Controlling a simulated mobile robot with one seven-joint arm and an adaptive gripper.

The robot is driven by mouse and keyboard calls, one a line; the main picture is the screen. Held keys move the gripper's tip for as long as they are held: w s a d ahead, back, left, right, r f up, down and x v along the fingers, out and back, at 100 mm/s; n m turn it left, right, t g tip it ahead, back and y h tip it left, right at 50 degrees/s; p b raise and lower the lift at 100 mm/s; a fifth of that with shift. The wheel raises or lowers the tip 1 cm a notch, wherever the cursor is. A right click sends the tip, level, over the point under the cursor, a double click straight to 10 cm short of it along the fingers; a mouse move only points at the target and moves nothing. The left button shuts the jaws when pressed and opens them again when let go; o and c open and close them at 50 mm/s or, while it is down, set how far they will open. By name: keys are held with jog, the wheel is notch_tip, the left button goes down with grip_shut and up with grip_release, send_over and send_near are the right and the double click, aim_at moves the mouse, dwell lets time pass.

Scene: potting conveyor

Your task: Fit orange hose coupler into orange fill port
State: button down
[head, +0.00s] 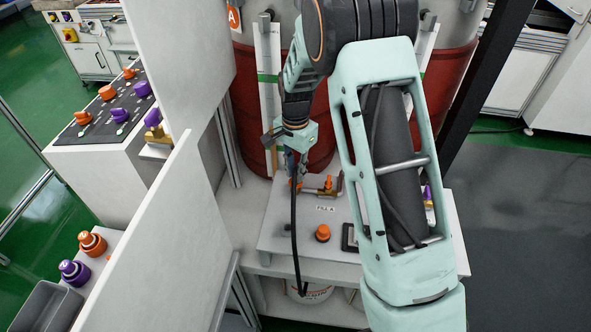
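My gripper (296,165) points down above the back of a white panel (285,235) marked "FILL A". Its fingers are small and partly hidden, so I cannot tell whether they are open or shut. A black hose (294,230) hangs from just under the fingers, down past the panel's front edge. A bit of orange (294,184) shows at the fingertips beside the hose; I cannot tell if it is the coupler or part of the port. A brass fitting with an orange handle (328,184) is right of the fingers. An orange round knob-like part (322,233) stands nearer on the panel.
A tall white partition (165,245) stands left of the panel. A red drum (250,110) is behind. Orange (92,243) and purple (74,271) fittings sit on a left shelf, near a grey bin (40,306). My forearm covers the panel's right side.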

jog(key=shift+f, duration=0.15)
jog(key=c, duration=1.7)
grip_release()
jog(key=shift+c, duration=0.2)
notch_tip(320, 180, up, 12)
